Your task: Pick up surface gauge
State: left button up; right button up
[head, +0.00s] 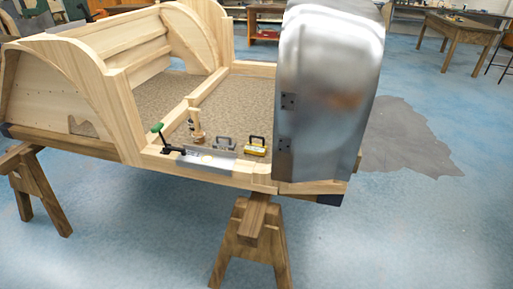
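Several small tools stand on the wooden bodyframe (150,160), and I cannot tell for sure which one is the surface gauge. An upright tool with a pale wooden-looking stem and a round base (196,127) stands on the brown floor panel. To its right are a small grey item with a loop-shaped top (223,143) and a yellow item with a black handle (255,148). A green-handled black tool (163,138) sits at the left on the front rail. Neither of my grippers is in view.
A flat metal strip (207,164) lies on the front rail. A tall shiny metal panel (328,90) stands at the frame's right end. Wooden trestles (253,240) support the frame. The blue floor in front is clear. A workbench (460,27) stands at the back right.

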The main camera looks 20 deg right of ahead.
aim_at(251, 147)
jog(key=i+j+z, duration=0.15)
jog(key=z, duration=0.2)
jog(key=i+j+z, duration=0.1)
jog(key=j+z, duration=0.3)
jog(key=i+j+z, duration=0.1)
jog(key=j, duration=0.25)
jog(key=i+j+z, duration=0.15)
jog(key=j, duration=0.25)
jog(key=i+j, duration=0.1)
jog(key=j, duration=0.75)
jog(key=i+j+z, duration=0.15)
jog(key=j, duration=0.7)
